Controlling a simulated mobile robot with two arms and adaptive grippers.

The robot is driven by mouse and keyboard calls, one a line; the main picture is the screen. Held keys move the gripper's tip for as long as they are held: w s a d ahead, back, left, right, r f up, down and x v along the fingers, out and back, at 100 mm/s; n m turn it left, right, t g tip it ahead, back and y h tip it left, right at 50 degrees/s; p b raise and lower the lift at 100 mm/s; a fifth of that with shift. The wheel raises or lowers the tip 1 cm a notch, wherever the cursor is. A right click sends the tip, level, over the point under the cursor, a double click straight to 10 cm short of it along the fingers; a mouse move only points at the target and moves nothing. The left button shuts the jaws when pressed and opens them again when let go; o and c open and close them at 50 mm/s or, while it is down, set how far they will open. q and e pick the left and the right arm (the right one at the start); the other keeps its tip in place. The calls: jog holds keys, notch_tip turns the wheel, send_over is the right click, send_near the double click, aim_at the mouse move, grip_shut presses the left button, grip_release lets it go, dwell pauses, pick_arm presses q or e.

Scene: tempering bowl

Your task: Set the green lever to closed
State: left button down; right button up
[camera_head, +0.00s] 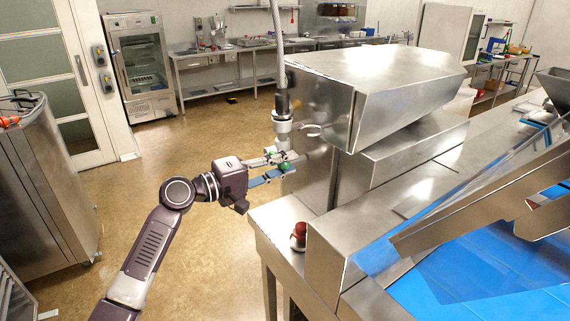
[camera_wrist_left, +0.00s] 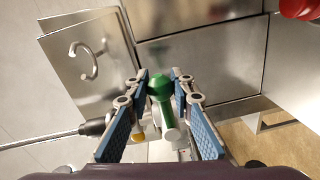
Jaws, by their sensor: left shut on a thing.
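The green lever (camera_wrist_left: 160,88) shows in the left wrist view between the blue-padded fingers of my left gripper (camera_wrist_left: 161,100). It has a rounded green end and a narrower green neck leading to a pale pipe fitting. In the head view my left gripper (camera_head: 279,167) reaches in from the left at the valve below the vertical pipe (camera_head: 283,125). The fingers are shut on the lever and hide most of it there; small green parts show between them. My right gripper is not in view.
A large steel hopper housing (camera_head: 385,85) stands just right of the valve. A red knob (camera_head: 299,231) sits on the steel frame below it. A blue conveyor belt (camera_head: 490,275) lies at the right. A steel cabinet (camera_head: 45,180) stands at the left, with open floor between.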

pick_arm(q)
jog(key=shift+w+a+r, duration=0.1)
jog(key=shift+a+r, duration=0.05)
jog(key=shift+r, duration=0.1)
jog(key=c, duration=2)
grip_release()
jog(key=o, duration=0.3)
jog(key=shift+f, duration=0.15)
jog(key=shift+o, duration=0.2)
jog(key=shift+s+a, duration=0.2)
jog(key=shift+a, duration=0.05)
jog(key=v, duration=1.1)
jog(key=shift+a, duration=0.15)
jog(key=shift+s, duration=0.1)
